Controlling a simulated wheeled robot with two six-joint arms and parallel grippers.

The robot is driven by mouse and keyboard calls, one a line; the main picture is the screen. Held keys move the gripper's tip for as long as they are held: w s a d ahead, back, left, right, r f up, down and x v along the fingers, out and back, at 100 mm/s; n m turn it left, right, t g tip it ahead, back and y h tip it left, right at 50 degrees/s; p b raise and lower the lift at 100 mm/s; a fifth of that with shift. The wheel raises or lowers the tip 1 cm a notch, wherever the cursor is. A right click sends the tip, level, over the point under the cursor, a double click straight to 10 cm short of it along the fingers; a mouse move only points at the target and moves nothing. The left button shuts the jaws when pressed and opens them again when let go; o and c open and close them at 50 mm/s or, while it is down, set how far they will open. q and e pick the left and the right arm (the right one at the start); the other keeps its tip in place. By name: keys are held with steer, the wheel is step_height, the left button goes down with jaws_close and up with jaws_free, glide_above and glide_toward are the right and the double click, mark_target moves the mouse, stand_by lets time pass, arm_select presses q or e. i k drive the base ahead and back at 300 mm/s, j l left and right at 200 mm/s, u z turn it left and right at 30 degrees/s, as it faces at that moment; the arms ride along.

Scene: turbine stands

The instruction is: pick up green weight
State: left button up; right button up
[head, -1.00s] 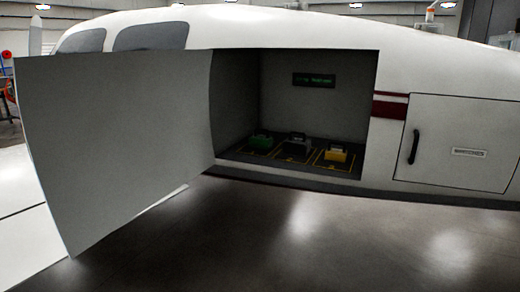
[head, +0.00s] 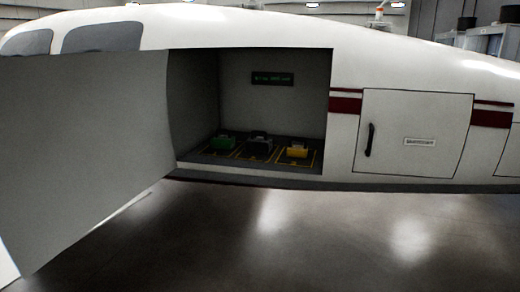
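The green weight (head: 222,143) sits at the left on the floor of an open compartment (head: 250,169) in the side of a white aircraft. A dark grey weight (head: 259,147) stands in the middle and a yellow weight (head: 297,152) at the right. Each stands on its own marked place with yellow lines. Neither of my grippers shows in the head view.
The large open compartment door (head: 85,150) swings out to the left. A small green-lit display (head: 272,79) is on the back wall. A closed hatch (head: 415,133) with a black handle (head: 370,140) is at the right. The floor (head: 320,240) in front is clear.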

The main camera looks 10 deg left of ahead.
mark_target(226, 142)
steer(key=i+j, duration=0.1)
steer(key=i, duration=0.3)
steer(key=i+j+z, duration=0.1)
steer(key=i, duration=0.3)
steer(key=i+j, duration=0.15)
steer(key=i, duration=0.25)
